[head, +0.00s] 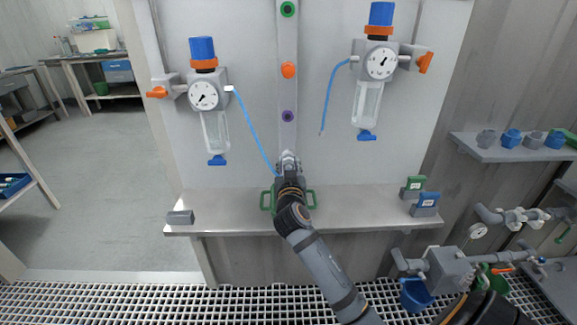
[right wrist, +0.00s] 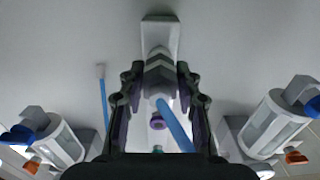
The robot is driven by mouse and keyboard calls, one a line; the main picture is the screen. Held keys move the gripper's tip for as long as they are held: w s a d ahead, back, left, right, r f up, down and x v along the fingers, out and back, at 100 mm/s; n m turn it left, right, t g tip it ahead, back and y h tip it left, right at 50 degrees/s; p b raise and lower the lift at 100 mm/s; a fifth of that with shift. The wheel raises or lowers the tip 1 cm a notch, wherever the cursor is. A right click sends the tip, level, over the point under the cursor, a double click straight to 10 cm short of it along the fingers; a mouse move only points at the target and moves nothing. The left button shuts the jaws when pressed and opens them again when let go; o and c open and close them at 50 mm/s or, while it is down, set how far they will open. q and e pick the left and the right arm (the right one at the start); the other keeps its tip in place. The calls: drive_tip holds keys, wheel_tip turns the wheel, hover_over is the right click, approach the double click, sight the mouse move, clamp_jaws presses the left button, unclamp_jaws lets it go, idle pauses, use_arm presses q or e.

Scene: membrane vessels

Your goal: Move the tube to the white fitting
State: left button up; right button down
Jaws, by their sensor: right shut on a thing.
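My right gripper (head: 288,165) is in front of the lower end of the pale vertical strip (head: 288,105). It is shut on a blue tube (head: 252,128), which runs up left to the left gauge unit (head: 206,95). In the right wrist view the held tube (right wrist: 175,125) comes out between the fingers (right wrist: 160,80). A pale, stepped piece (right wrist: 159,62) shows between the fingertips; I cannot tell whether it is the white fitting. The strip carries green (head: 288,9), orange (head: 288,70) and purple (head: 288,116) ports. My left gripper is not in view.
A second blue tube (head: 328,95) hangs from the right gauge unit (head: 377,75), its lower end free.

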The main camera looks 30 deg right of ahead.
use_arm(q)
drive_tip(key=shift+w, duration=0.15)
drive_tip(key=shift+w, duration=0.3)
use_arm(e)
drive_tip(key=shift+w+d, duration=0.15)
drive_tip(key=shift+w, duration=0.15)
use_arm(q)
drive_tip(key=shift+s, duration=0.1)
